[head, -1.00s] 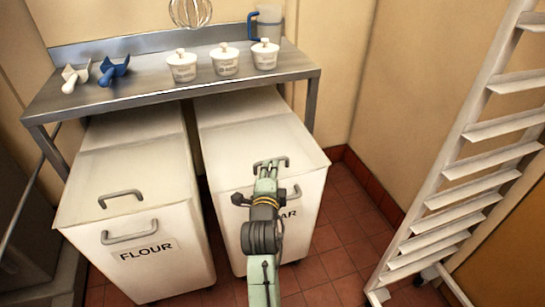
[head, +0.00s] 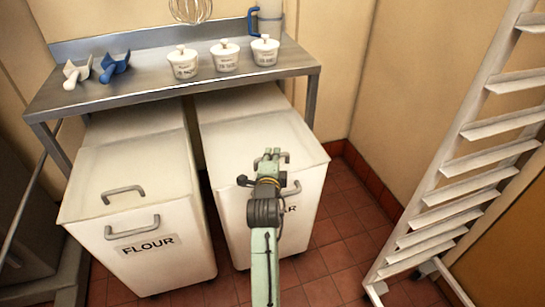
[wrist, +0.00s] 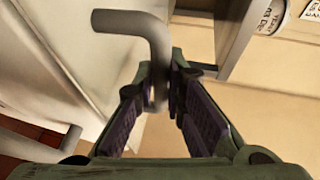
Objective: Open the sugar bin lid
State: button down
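The sugar bin (head: 232,210) is the white bin on the right under the steel table; my arm covers part of its label. Its front lid panel (head: 225,140) lies flat and closed. A grey bent-bar handle (head: 285,158) stands on that lid, partly hidden by my gripper (head: 268,157). In the wrist view the handle (wrist: 130,20) curves down between my two fingertips (wrist: 163,82). The fingers sit close on both sides of the bar, and my gripper looks shut on it. A second grey handle (head: 291,188) is on the bin's front.
The flour bin (head: 165,255) stands close on the left, its lid closed. The steel table (head: 140,90) overhangs the backs of both bins, with lidded pots (head: 224,57) and scoops (head: 115,68) on it. A white rack (head: 450,190) stands at right, with open floor before it.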

aim_at(254, 126)
jog(key=shift+w, duration=0.1)
dwell(0.7)
jog(key=w+a+b, duration=0.2)
jog(key=w+b, duration=0.1)
jog(key=w, duration=0.3)
jog(key=w+a+b, duration=0.2)
jog(key=w, duration=0.5)
jog(key=w+a+b, duration=0.2)
jog(key=w+b, duration=0.1)
jog(key=w, duration=0.4)
jog(key=shift+a+b, duration=0.3)
jog(key=c, duration=1.9)
grip_release()
jog(key=shift+s, duration=0.1)
jog(key=v, duration=1.2)
